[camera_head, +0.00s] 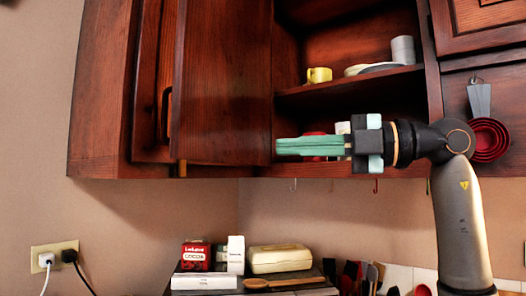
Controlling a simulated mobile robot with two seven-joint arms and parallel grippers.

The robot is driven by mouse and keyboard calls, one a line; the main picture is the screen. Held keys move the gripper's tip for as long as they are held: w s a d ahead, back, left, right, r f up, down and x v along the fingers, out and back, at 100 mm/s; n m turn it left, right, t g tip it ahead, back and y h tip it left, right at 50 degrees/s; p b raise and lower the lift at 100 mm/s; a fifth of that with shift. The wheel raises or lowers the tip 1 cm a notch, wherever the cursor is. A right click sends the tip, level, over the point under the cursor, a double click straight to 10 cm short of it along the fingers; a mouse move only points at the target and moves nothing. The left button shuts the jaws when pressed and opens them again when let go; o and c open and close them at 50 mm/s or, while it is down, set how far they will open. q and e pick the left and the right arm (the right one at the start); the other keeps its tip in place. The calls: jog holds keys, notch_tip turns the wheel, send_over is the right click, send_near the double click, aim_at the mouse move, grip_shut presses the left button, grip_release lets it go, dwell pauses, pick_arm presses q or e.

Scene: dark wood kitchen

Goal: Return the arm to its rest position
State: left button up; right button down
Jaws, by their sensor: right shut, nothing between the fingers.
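My right gripper (283,147) is in the middle of the head view, its green fingers pointing left and shut with nothing between them. The right arm comes up from the lower right and bends at the wrist. The gripper is in front of the lower part of the open wall cabinet (345,93), just right of the cabinet's open door (222,85). It hides part of the bottom shelf and the items there. I cannot tell whether the fingers touch the door's edge. My left gripper is not in view.
A yellow mug (319,75) and a grey cup (403,50) stand on the cabinet's shelf. Red measuring cups (488,138) hang at right. Below are a cocoa box (196,255), a cream container (280,259) and a wooden spoon (284,283).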

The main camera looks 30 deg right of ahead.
jog(key=shift+v, duration=1.9)
jog(key=shift+s+r, duration=0.1)
jog(key=shift+s, duration=0.05)
